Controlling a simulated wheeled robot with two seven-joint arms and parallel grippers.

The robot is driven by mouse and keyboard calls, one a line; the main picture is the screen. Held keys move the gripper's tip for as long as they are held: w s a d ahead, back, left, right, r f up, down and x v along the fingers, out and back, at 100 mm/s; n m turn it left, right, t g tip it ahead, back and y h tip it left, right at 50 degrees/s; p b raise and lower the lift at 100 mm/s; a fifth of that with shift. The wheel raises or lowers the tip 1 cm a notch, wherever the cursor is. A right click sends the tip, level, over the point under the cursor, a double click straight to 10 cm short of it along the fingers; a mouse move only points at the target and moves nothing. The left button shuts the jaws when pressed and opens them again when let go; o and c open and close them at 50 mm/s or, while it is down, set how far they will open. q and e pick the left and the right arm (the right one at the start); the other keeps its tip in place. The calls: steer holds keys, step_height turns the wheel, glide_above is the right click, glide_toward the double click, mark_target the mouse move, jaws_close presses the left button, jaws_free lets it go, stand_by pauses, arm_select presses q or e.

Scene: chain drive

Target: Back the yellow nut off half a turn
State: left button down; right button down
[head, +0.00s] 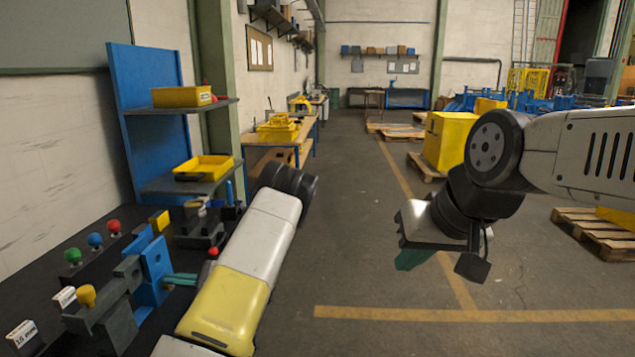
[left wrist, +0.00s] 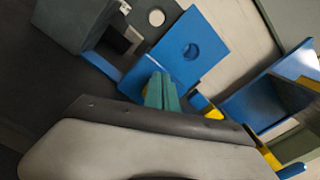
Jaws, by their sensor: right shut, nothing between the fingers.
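I cannot make out a yellow nut with certainty. A yellow round-headed knob (head: 86,295) stands by the grey block (head: 115,325) at lower left in the head view. My left gripper's teal fingers (head: 181,279) point at the upright blue plate (head: 154,265) beside that block. In the left wrist view the fingers (left wrist: 162,93) lie close together in front of the blue plate (left wrist: 180,50), which has a round hole; whether they hold anything is hidden. My right gripper (head: 410,260) is shut and empty, held over open floor at the right.
Green (head: 73,256), blue (head: 95,240) and red (head: 113,227) knobs stand along the dark bench. A blue-backed shelf (head: 150,112) holds yellow bins (head: 203,168). A small yellow block (head: 159,220) stands behind the blue plate. The floor ahead (head: 350,200) is clear; pallets stand at the right.

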arm_select(q)
steer(key=shift+s+f, duration=0.45)
steer(key=shift+s, duration=0.1)
stand_by(0.4)
steer(key=shift+s+r, duration=0.1)
steer(key=shift+r, duration=0.05)
steer(key=shift+s+r, duration=0.15)
steer(key=shift+r, duration=0.05)
steer(key=shift+s+d, duration=0.15)
steer(key=shift+d, duration=1.35)
steer(key=shift+s+d, duration=0.1)
steer(key=shift+d, duration=1.35)
